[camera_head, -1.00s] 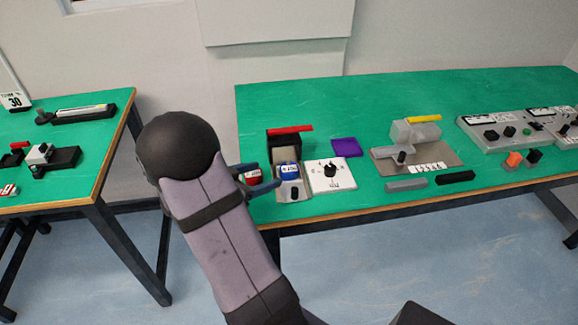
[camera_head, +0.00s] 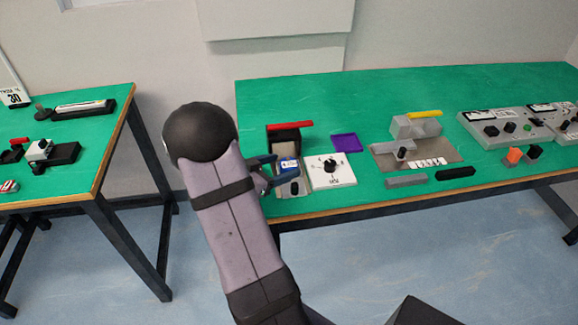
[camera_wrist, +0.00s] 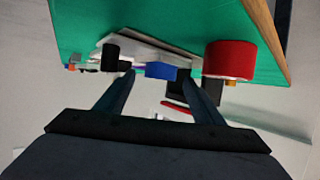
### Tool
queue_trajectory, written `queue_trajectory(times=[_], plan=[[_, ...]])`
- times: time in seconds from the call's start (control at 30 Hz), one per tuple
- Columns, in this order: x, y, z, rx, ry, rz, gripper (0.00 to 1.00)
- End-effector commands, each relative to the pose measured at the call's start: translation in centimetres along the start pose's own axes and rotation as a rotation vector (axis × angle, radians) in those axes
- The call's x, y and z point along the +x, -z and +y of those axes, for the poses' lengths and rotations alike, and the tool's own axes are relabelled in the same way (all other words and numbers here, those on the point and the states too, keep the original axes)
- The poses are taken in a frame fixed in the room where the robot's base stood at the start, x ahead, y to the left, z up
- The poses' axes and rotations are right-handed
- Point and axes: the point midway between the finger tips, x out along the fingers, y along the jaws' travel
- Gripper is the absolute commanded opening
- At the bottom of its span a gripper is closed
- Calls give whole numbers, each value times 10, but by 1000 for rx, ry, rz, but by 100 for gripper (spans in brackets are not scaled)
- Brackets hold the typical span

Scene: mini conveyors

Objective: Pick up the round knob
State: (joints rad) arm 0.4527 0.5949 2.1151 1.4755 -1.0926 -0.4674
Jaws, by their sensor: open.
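A black round knob (camera_head: 331,166) stands upright on a white marked plate (camera_head: 345,181) near the front left of the right-hand green table. A dark cylinder at upper left in the wrist view (camera_wrist: 111,52) looks like this knob. My gripper (camera_head: 287,167) is open and empty, left of the plate and apart from the knob. In the wrist view its two fingers (camera_wrist: 156,74) are spread, with a blue block (camera_wrist: 161,70) seen beyond the gap. My arm hides part of the table's left front corner.
A red cylinder (camera_wrist: 230,60) is close to the right finger in the wrist view. A red-handled device (camera_head: 290,127) stands behind the gripper. A purple tray (camera_head: 346,143) lies behind the plate. A grey clamp device (camera_head: 415,128) is to the right.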

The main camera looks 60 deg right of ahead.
Motion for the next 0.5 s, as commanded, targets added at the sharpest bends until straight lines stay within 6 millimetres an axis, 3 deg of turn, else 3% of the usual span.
queue_trajectory(times=[0.13, 0.4, 0.43, 0.5], plan=[[13, 0, 0, 0, -1, 0, 62], [15, 0, 0, -1, 1, 0, 62], [15, 0, 0, -1, 1, 0, 60], [15, 0, 0, -1, 1, 0, 43]])
